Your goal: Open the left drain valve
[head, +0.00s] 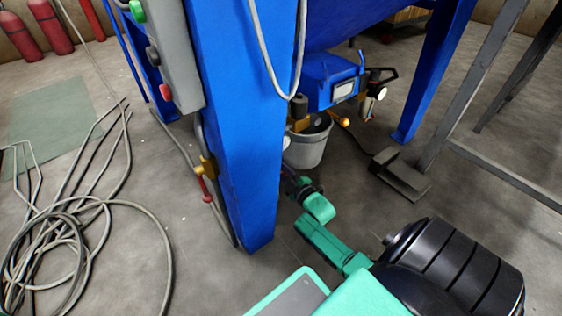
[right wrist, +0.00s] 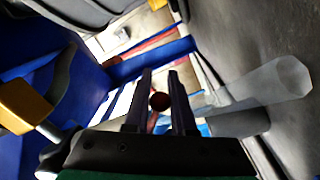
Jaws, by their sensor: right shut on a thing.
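A brass-yellow valve (head: 208,167) with a red lever (head: 206,190) sits on a grey pipe at the left side of the blue leg (head: 240,130) in the head view. In the right wrist view, my right gripper (right wrist: 160,100) has its two dark fingers on either side of a dark red round knob (right wrist: 159,101). A yellow part (right wrist: 22,105) is at the left of that view. In the head view, my green right arm reaches toward the blue leg; its fingers are hidden there. I cannot tell which handle the knob belongs to. My left gripper is not in view.
A grey bucket (head: 308,148) stands under the blue machine, beside an orange-tipped lever (head: 344,121). Coiled hoses (head: 60,245) lie on the floor at left. A grey control box (head: 170,50) hangs on the leg. A grey metal frame (head: 470,85) is at right.

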